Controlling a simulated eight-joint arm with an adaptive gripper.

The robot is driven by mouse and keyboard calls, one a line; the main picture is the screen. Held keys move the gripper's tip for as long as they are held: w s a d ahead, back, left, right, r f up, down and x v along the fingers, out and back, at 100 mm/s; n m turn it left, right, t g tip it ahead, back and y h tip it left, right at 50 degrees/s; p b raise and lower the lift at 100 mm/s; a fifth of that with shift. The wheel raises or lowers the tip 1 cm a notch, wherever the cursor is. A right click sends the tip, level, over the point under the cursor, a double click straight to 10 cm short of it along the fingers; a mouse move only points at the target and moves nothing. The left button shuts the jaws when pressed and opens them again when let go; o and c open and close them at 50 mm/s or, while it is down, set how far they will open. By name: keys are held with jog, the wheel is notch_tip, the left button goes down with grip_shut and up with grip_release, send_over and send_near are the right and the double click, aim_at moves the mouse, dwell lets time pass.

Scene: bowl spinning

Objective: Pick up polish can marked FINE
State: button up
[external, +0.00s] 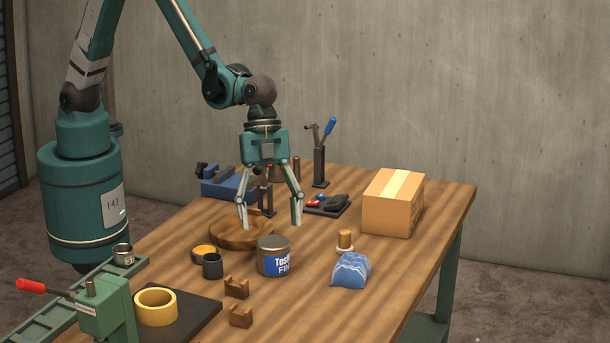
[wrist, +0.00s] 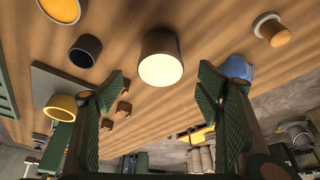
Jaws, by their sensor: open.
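In the wrist view the can (wrist: 161,58) shows a pale round end and brown side, ahead of and between the fingers. My gripper (external: 270,222) is open and empty, above the table and behind the can in the external view. In the wrist view its two green finger pads (wrist: 160,105) are wide apart, and nothing is between them.
Near the can are a dark cup (external: 212,266), an orange-filled tin (external: 203,253) and brown wooden blocks (external: 237,288). A blue cloth (external: 351,270) and a wooden-handled piece (external: 345,241) lie to the right. A wooden bowl (external: 228,234) lies behind-left; a cardboard box (external: 392,204) stands back right.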

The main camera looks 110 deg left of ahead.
aim_at(273, 241)
jog(key=shift+w+d+f, duration=0.1)
jog(key=shift+d+f, duration=0.1)
jog(key=shift+f, duration=0.4)
jog(key=shift+x, duration=2.6)
jog(key=shift+a, duration=0.15)
jog(key=c, duration=1.2)
jog(key=shift+o, duration=0.2)
jog(key=shift+r, duration=5)
